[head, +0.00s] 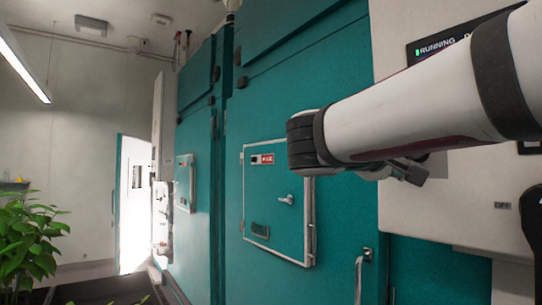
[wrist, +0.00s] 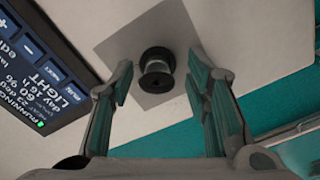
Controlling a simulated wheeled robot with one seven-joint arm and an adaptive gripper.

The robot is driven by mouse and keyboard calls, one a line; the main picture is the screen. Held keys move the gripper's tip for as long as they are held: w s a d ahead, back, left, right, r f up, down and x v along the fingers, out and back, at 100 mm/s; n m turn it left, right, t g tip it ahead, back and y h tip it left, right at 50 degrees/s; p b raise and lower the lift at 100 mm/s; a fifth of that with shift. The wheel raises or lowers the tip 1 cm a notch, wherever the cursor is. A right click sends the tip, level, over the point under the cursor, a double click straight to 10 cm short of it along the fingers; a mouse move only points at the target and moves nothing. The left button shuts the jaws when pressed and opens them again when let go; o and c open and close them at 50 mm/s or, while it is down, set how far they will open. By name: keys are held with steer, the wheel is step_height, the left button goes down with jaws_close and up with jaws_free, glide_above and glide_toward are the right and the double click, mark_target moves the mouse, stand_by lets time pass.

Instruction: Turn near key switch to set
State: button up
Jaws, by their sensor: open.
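In the wrist view a round, dark, spool-shaped fitting (wrist: 157,68) stands out from a grey square plate (wrist: 177,25) on the pale control panel. It looks like the near key switch, but no position label on it can be read. My gripper (wrist: 160,82) is open, one finger on each side of the fitting in this view. Nothing is between the pads except the fitting in the background, and I see no contact. In the head view my gripper (head: 405,171) shows partly below my arm, in front of the panel, and the fitting is hidden.
The panel's display (wrist: 38,75) reads RUNNING and LIGHT. Teal chamber doors (head: 345,225), a small hatch (head: 275,225) and a door handle (head: 360,280) lie left. A leafy plant (head: 30,240) stands far left.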

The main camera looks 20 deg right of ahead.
steer(key=v, duration=1.2)
steer(key=shift+d, duration=0.1)
steer(key=s+d+f+n+g+y, duration=0.1)
steer(key=s+f+y, duration=0.25)
steer(key=f, duration=0.65)
steer(key=s+d+f+n+g+y, duration=0.1)
steer(key=s+f+n+y, duration=0.3)
steer(key=f, duration=0.6)
steer(key=s+a+f+m+y, duration=0.2)
steer(key=s+a+f+y, duration=0.2)
steer(key=a+f+y, duration=0.5)
step_height(320, 180, down, 5)
steer(key=shift+m, duration=0.4)
